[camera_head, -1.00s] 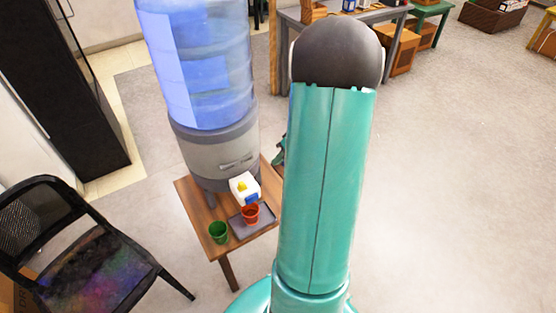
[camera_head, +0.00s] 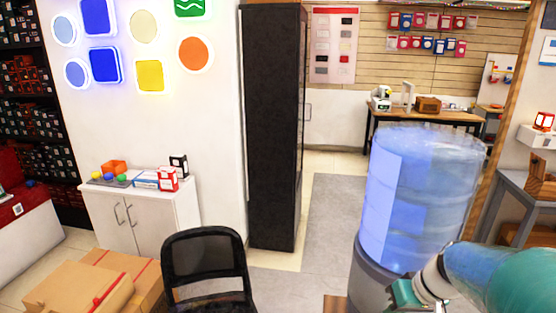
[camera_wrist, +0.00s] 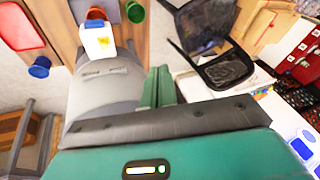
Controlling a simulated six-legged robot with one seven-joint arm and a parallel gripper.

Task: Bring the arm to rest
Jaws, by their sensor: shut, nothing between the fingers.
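My teal arm (camera_head: 500,275) reaches in from the lower right of the head view. Its end lies low in front of the water dispenser's clear blue bottle (camera_head: 420,200). In the wrist view, my gripper (camera_wrist: 159,85) shows two green fingers close together, shut and empty. The dispenser's grey body (camera_wrist: 105,85) is just left of the fingers in that view. Whether the arm touches the dispenser cannot be told.
A black chair (camera_head: 205,265) stands left of the dispenser, with cardboard boxes (camera_head: 95,285) beside it. A tall black cabinet (camera_head: 272,130) stands behind.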

